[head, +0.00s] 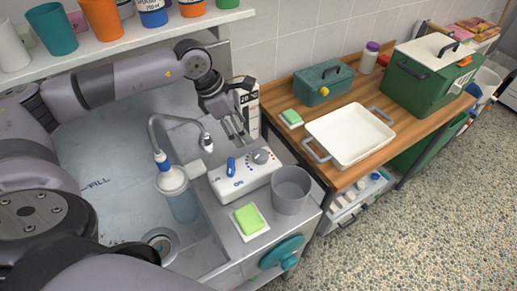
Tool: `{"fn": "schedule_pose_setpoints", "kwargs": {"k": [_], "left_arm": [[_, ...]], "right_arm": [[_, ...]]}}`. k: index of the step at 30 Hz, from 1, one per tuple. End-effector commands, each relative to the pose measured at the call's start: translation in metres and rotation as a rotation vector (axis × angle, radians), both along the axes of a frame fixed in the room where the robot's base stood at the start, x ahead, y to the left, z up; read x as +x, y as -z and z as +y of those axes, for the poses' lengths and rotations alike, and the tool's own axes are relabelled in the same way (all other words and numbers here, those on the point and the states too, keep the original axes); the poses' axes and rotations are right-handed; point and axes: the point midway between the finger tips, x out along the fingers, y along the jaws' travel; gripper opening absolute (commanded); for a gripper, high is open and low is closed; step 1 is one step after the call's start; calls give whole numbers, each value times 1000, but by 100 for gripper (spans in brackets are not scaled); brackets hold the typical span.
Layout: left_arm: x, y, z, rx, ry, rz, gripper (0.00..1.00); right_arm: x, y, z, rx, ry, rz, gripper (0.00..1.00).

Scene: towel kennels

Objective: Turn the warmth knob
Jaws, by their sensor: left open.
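A white control box (247,176) sits on the grey ledge beside the tub. A grey round knob (261,156) is on its top, with blue to red dots around it. A blue lever (231,167) stands left of the knob, near the word "ON". My left gripper (237,142) is open and empty, fingers pointing down, behind and slightly left of the knob. It appears apart from the knob. My right gripper is not in view.
A grey cup (291,190) and a green sponge (248,219) are close in front. A white tray (350,135) lies on the wooden table.

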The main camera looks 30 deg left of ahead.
Motion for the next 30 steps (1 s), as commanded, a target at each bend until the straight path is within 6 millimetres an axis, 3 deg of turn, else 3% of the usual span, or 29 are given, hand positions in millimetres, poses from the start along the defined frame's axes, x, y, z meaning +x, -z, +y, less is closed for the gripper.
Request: {"fn": "schedule_pose_setpoints", "kwargs": {"k": [9,16,21,30], "left_arm": [[15,63,-23,-1,3,5,60],[25,99,-34,-2,2,3,60],[28,111,-38,-1,2,0,60],[28,114,-38,0,2,-1,60]], "right_arm": [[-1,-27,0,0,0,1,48],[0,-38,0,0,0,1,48],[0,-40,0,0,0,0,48],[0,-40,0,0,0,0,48]]}}
